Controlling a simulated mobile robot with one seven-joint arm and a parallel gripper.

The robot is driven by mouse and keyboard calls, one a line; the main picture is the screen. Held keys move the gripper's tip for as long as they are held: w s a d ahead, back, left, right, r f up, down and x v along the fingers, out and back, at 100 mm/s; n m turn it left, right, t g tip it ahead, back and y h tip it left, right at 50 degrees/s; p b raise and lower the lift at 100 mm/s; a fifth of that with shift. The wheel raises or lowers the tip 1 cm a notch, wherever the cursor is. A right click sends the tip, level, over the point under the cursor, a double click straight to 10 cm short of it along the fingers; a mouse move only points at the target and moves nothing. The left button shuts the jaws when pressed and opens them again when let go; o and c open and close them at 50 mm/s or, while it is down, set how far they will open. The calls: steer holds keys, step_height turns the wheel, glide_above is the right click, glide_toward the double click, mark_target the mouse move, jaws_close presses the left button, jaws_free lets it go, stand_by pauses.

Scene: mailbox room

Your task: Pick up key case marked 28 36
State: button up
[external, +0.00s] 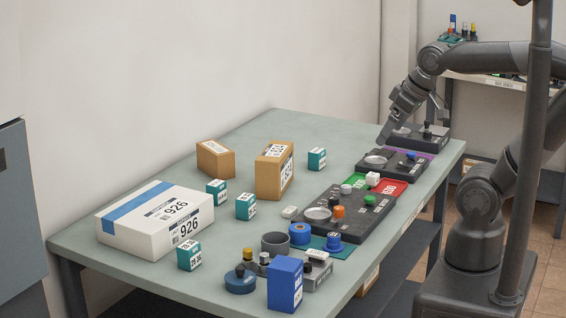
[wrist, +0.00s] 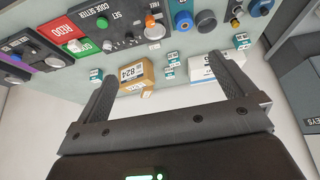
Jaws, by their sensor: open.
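Several small teal-and-white key cases stand on the table. The one at the front left (external: 189,256), beside the white box, seems to read 28 36, though the print is tiny. It is probably the case at the right in the wrist view (wrist: 242,41). Other cases stand behind the white box (external: 217,192), right of it (external: 245,206) and farther back (external: 317,158); their labels are too small to read surely. My gripper (external: 384,141) is open and empty, above the far right end of the table, well away from the front-left case.
The white box marked 926 (external: 150,225) and two brown cartons (external: 215,159) (external: 268,172) stand on the left half. A dark device panel (external: 345,225), a grey cup (external: 275,243) and a blue box (external: 285,284) are along the right and front. A wall runs behind the table.

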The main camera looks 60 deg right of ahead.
steer(key=shift+c, duration=0.6)
steer(key=c, duration=0.5)
